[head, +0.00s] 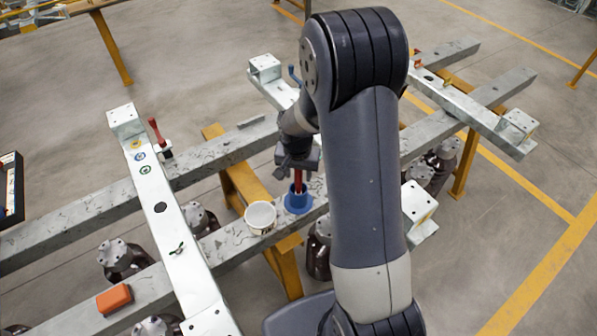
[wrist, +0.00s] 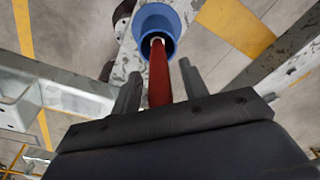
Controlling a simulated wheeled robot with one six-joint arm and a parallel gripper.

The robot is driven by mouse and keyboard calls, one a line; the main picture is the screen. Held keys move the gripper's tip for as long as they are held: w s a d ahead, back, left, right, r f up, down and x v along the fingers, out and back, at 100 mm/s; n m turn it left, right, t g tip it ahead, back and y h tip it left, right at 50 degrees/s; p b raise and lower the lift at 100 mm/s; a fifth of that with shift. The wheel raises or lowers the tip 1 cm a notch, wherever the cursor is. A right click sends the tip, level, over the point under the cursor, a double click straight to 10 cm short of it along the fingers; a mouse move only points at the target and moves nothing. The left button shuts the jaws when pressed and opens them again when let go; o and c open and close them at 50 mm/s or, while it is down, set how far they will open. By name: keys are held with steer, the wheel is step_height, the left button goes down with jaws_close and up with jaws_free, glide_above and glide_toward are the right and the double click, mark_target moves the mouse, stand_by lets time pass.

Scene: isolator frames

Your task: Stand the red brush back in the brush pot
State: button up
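The blue brush pot (head: 291,203) stands on a grey beam, right of a white tub. The red brush (head: 298,180) stands in the pot, its handle upward. In the wrist view the red handle (wrist: 159,85) runs from between my fingers into the blue pot (wrist: 143,22), with a pale band near the pot's mouth. My gripper (wrist: 160,84) is above the pot with its fingers apart on either side of the handle. Gaps show on both sides. In the head view my gripper (head: 298,168) is small and partly hidden by my arm.
The white tub (head: 260,218) stands close to the pot's left. A pale crossbeam (head: 172,222) with a red-handled part (head: 159,137) lies further left. An orange block (head: 114,299) sits at the lower left. Another pale crossbeam (head: 462,103) lies at the right.

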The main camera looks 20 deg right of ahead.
steer(key=shift+r, duration=0.1)
step_height(320, 180, up, 12)
steer(key=s, duration=0.1)
steer(key=shift+s+a, duration=0.15)
steer(key=shift+a, duration=0.2)
stand_by(0.4)
steer(key=f, duration=0.4)
steer(key=w+f, duration=0.1)
steer(key=f, duration=0.6)
steer(key=shift+w+d+f+p, duration=0.25)
steer(key=shift+d+f+p, duration=0.05)
steer(key=shift+d+p, duration=0.05)
steer(key=shift+r, duration=0.45)
